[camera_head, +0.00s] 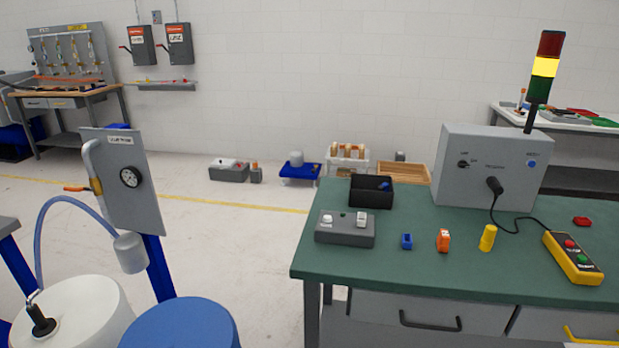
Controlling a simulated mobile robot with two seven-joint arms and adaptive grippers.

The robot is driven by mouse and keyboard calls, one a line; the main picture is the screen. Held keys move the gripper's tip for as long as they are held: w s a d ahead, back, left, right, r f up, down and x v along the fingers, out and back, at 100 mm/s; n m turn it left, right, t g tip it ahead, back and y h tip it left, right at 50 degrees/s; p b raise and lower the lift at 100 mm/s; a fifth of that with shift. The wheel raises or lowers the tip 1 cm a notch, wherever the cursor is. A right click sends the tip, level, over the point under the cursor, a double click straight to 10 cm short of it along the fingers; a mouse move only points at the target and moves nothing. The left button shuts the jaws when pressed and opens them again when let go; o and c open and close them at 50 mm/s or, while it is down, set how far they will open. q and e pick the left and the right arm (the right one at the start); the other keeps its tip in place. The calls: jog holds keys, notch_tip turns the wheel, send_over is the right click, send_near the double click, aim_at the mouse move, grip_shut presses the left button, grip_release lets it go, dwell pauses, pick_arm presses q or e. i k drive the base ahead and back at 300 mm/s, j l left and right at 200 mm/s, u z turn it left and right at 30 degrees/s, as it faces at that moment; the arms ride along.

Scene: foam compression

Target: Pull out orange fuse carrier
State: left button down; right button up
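An orange block-shaped piece (443,241), which looks like the orange fuse carrier, stands upright on the green bench top (390,268). It stands apart from a dark grey block (345,236) with two white knobs or inserts on top. A small blue piece (407,241) stands between them, and a yellow cylinder (488,238) stands to the right of the orange piece. Neither of my grippers shows in the head view.
A black bin (371,194) stands behind the grey block. A grey control box (490,170) with a stack light (544,68) stands at the back. A cabled yellow pendant (572,258) lies at right. White and blue drums (180,326) stand at lower left. The bench's front strip is clear.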

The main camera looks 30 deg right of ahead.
aim_at(444, 237)
jog(key=z, duration=1.65)
